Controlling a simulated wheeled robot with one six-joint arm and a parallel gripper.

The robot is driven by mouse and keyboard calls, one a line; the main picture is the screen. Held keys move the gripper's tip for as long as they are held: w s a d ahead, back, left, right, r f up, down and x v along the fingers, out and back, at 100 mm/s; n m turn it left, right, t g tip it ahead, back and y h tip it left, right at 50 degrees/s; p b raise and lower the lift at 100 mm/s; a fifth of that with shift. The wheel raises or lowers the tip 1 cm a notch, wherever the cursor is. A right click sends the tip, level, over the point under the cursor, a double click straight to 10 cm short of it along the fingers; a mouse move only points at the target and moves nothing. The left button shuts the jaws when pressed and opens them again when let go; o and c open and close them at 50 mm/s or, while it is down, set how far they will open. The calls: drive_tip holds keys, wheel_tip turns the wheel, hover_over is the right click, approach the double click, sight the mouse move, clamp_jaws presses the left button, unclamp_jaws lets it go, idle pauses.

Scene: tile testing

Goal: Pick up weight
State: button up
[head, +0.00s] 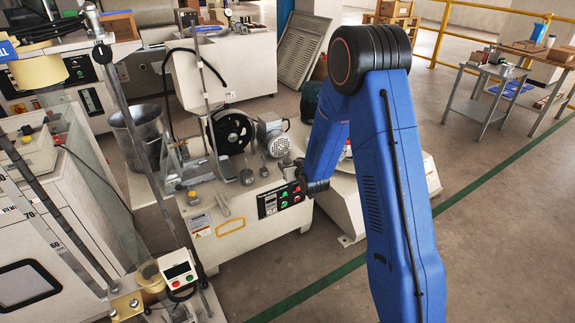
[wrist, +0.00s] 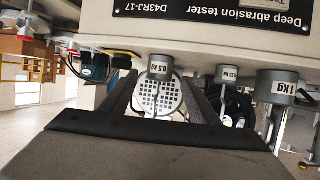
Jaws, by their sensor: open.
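In the wrist view, three grey cylindrical weights with labels show below the tester panel: a 0.5 kg weight (wrist: 160,67), a smaller 0.25 kg weight (wrist: 227,74) and a larger 1 kg weight (wrist: 277,87). My gripper (wrist: 164,82) is open, with its two dark fingers apart. The 0.5 kg weight appears between the fingertips in the picture; I cannot tell how far off it is, and no contact shows. My arm reaches down to the tester and mostly hides the gripper there.
The abrasion tester (head: 240,222) has a black wheel (head: 232,132), a motor (head: 273,139) and a button panel (head: 281,199). A metal bucket (head: 140,135) stands to the left. Open floor lies to the right, with a side table (head: 487,100) at the back.

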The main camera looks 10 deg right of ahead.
sight(289, 163)
drive_tip(key=shift+x, duration=2.15)
clamp_jaws()
